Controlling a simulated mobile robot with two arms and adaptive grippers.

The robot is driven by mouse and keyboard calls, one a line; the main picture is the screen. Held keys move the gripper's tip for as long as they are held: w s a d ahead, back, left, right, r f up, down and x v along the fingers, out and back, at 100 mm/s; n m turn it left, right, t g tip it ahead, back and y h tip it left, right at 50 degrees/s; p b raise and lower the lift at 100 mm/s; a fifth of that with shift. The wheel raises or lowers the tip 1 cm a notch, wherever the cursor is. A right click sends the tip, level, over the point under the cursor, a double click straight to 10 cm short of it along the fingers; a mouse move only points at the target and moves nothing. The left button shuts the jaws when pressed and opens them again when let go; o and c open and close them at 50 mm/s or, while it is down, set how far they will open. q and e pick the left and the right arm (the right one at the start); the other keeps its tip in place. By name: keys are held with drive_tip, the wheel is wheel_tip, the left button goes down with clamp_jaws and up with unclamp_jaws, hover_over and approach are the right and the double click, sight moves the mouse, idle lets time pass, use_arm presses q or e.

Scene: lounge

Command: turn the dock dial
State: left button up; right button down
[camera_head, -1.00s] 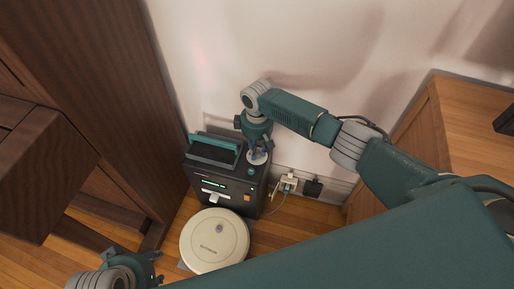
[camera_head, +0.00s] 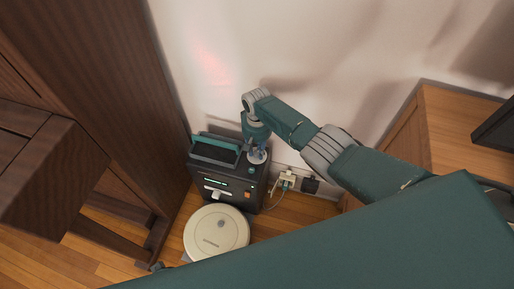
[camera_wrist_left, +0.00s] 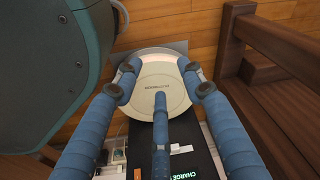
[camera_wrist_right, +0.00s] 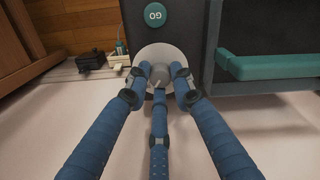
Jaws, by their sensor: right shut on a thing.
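The dock (camera_head: 228,189) is a dark box with a teal handle, standing on the floor against the wall. Its dial shows in the head view (camera_head: 258,158) as a pale disc on the top. In the right wrist view the dial's grey knob (camera_wrist_right: 158,66) rises from the white disc, with a white mark on it. My right gripper (camera_head: 256,147) points down onto the dial, its fingers shut around the knob; the fingertips also show in the right wrist view (camera_wrist_right: 160,82). My left gripper (camera_wrist_left: 157,78) is open and empty above a robot vacuum; the head view barely shows it.
The round cream robot vacuum (camera_head: 216,232) sits in front of the dock. A green GO button (camera_wrist_right: 155,15) is beside the dial. Dark wooden furniture (camera_head: 95,100) stands left, a wooden cabinet (camera_head: 450,130) right.

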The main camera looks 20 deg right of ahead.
sight(257, 153)
use_arm(q)
drive_tip(key=shift+s+a+f+p, duration=0.1)
drive_tip(key=shift+s+f+p, duration=0.2)
drive_tip(key=shift+s+f, duration=0.75)
use_arm(e)
drive_tip(key=shift+s+f+m, duration=0.15)
drive_tip(key=shift+s+m, duration=0.1)
drive_tip(key=shift+m, duration=1.05)
use_arm(q)
drive_tip(key=shift+w+f, duration=0.1)
use_arm(e)
drive_tip(key=c, duration=1.5)
unclamp_jaws()
drive_tip(key=shift+w, duration=0.15)
drive_tip(key=shift+r, duration=0.25)
drive_tip(key=shift+w+r, duration=0.1)
drive_tip(key=shift+r, duration=0.15)
wheel_tip(257, 153, up, 11)
drive_tip(key=shift+r, duration=0.1)
